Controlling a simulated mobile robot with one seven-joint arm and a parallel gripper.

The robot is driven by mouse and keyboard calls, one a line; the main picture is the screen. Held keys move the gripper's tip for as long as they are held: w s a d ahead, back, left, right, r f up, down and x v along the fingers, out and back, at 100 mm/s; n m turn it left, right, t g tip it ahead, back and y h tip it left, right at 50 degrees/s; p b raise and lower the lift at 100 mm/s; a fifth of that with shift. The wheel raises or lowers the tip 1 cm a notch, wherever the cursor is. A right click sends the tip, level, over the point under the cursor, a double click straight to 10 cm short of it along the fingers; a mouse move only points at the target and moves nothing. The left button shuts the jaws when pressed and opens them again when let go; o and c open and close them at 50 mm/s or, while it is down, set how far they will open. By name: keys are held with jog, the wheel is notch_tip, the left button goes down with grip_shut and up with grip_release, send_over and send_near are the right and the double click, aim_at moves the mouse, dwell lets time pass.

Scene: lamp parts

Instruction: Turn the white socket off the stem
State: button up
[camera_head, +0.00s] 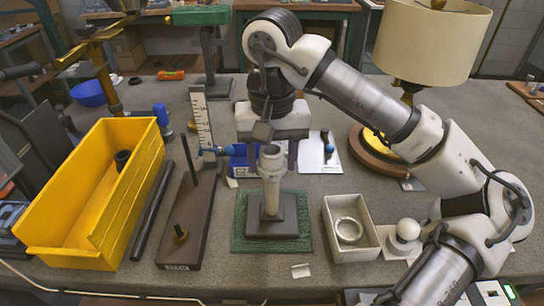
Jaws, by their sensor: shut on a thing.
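The white socket (271,161) is a pale, open-topped cylinder. It sits upright on the stem (270,195), a light upright post on a dark square base (273,229). My gripper (271,150) points down at the socket from above and behind and is shut on it. Its fingertips are hard to make out, and how far the socket is threaded on the stem cannot be told.
A green mat (239,247) lies under the base. A yellow bin (65,240) and a brown board with a rod (187,250) stand left. A tray with a ring (333,209) and a bulb (408,229) stand right. A shaded lamp (430,40) stands behind my arm.

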jog(key=shift+n, duration=1.2)
jog(key=o, duration=0.4)
jog(key=c, duration=0.4)
jog(key=shift+r, duration=0.1)
jog(key=shift+r+p, duration=0.55)
jog(key=shift+r, duration=0.3)
jog(key=shift+r+p, duration=0.6)
jog(key=shift+r, duration=0.25)
jog(key=shift+r+p, duration=1.45)
jog(key=shift+r, duration=0.55)
